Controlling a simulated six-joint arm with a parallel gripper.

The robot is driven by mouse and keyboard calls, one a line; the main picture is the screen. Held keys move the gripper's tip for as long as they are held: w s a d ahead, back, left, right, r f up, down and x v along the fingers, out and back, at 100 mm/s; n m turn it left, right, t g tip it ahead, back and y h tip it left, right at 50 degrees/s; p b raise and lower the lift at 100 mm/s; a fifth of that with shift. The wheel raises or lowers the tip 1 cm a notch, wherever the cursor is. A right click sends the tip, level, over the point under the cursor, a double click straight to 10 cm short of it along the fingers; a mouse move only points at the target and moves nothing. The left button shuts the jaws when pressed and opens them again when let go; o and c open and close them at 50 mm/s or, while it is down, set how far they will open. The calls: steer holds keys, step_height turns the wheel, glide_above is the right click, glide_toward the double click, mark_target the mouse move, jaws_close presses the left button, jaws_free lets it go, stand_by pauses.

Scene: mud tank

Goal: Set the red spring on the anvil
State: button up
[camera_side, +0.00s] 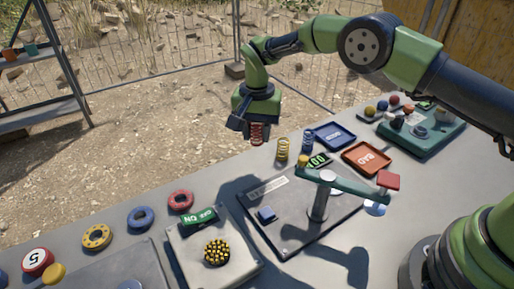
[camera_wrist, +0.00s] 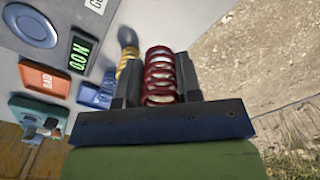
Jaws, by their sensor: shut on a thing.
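The red spring (camera_side: 257,133) is held upright below my gripper (camera_side: 256,124), in the air above the table's far edge. In the wrist view the red coils (camera_wrist: 160,72) stand between the two fingers of my gripper (camera_wrist: 159,80), which is shut on them. My gripper is up and to the left of this fixture. I cannot tell which part is the anvil.
A yellow spring (camera_side: 283,150) and a blue spring (camera_side: 307,141) stand close to my gripper's right. Beyond are a blue tray (camera_side: 335,136), a red BAD tray (camera_side: 367,159) and a green display (camera_side: 319,161). Coloured rings and a switch box (camera_side: 212,250) lie front left.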

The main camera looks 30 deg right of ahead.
steer(key=shift+d+r, duration=0.2)
steer(key=shift+r, duration=0.9)
steer(key=s+d+n, duration=0.4)
steer(key=s+d, duration=0.6)
steer(key=s, duration=0.5)
steer(key=shift+w+a+f, duration=0.1)
steer(key=shift+f, duration=1.45)
steer(key=shift+a+f, duration=0.1)
steer(key=shift+f, duration=1.4)
steer(key=shift+f, duration=0.65)
steer(key=o, duration=1.4)
steer(key=shift+r, duration=0.1)
steer(key=shift+r, duration=3.7)
